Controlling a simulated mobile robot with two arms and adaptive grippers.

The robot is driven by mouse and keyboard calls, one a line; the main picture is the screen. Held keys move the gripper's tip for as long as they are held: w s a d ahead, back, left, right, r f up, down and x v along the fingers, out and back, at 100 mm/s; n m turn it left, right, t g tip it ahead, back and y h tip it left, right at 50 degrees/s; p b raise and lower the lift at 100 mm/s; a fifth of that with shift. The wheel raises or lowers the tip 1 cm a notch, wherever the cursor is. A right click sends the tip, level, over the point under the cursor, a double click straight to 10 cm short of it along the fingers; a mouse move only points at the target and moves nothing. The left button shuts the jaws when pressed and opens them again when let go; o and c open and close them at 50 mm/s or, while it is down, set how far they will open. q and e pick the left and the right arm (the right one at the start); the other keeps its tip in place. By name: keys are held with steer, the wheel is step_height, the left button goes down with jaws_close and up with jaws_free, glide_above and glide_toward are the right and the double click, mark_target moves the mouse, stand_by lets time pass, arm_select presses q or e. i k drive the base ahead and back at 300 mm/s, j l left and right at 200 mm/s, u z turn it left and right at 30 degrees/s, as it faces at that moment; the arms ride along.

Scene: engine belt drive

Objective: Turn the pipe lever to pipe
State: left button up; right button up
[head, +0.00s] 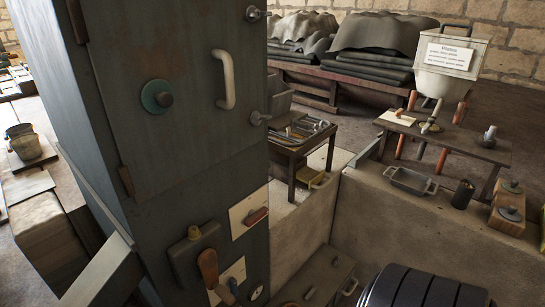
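A tall dark grey-green cabinet (170,55) fills the left middle of the head view. Low on its front is a small lever with a red-brown grip (256,217) on a cream plate. Below it, a larger brown-handled lever (208,268) stands roughly upright beside another cream plate (231,277). The plate markings are too small to read, so I cannot tell which lever is the pipe lever or where it points. No pipe can be made out. Neither of my grippers is in view.
The cabinet front carries a pale handle (226,80), a teal round knob (157,96) and a box-like fitting (194,252). A black ribbed drum (425,288) is at the bottom right. Behind a low wall (400,235) stand a tool table (290,147) and a bench (455,140).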

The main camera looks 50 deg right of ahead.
mark_target(232, 284)
steer(key=k+l+z, duration=0.1)
steer(key=z, duration=0.95)
steer(key=i+l, duration=0.05)
